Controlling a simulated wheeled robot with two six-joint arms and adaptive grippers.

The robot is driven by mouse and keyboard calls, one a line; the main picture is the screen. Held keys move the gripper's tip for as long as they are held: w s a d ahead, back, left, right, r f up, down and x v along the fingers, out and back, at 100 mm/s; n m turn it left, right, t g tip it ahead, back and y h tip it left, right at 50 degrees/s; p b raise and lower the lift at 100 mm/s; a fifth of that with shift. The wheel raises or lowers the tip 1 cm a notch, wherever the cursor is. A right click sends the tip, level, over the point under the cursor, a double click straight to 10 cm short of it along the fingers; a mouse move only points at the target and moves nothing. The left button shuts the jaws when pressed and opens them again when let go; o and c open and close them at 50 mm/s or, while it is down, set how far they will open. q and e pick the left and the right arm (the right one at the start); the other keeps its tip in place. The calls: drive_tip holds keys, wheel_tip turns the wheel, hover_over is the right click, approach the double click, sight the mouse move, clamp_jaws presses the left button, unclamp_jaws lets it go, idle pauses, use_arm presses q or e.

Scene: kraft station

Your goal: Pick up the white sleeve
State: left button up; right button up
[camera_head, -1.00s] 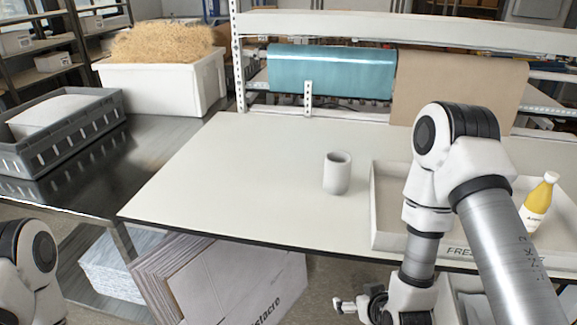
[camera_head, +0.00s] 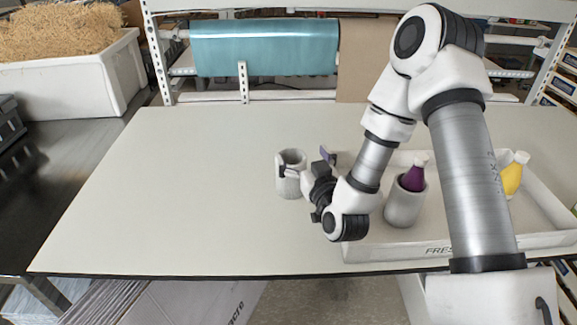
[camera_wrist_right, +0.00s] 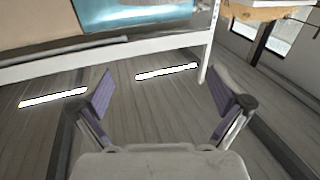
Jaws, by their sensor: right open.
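The white sleeve (camera_head: 291,183), a hollow upright cylinder, stands on the pale table. My right gripper (camera_head: 306,164) is open beside it on its right in the head view. One dark finger overlaps the sleeve's front in the picture; the other, with a purple pad, shows farther right. I cannot tell whether they touch. In the right wrist view the two spread fingers (camera_wrist_right: 168,95) have nothing between them, and the sleeve does not show. My left gripper is not in view.
A shallow white tray (camera_head: 455,246) is to the right, behind my arm. It holds a second white sleeve (camera_head: 404,208) with a purple bottle (camera_head: 413,178) in it, and a yellow bottle (camera_head: 513,178). The left of the table (camera_head: 170,190) is clear. Teal (camera_head: 265,48) and brown rolls hang behind.

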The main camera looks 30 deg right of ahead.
sight(297, 167)
drive_tip(key=f, duration=0.2)
drive_tip(key=s+f, duration=0.1)
drive_tip(key=f, duration=0.3)
drive_tip(key=shift+s+p, duration=0.25)
drive_tip(key=shift+p, duration=0.05)
drive_tip(key=p+x, duration=0.2)
drive_tip(key=x, duration=0.5)
drive_tip(key=shift+w+p, duration=0.25)
drive_tip(key=shift+p, duration=0.15)
drive_tip(key=shift+w+f, duration=0.3)
drive_tip(key=shift+w, duration=0.05)
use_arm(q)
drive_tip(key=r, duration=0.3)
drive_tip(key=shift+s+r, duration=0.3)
use_arm(e)
drive_tip(key=shift+s+r, duration=0.1)
drive_tip(key=shift+s, duration=0.05)
drive_tip(key=c, duration=0.6)
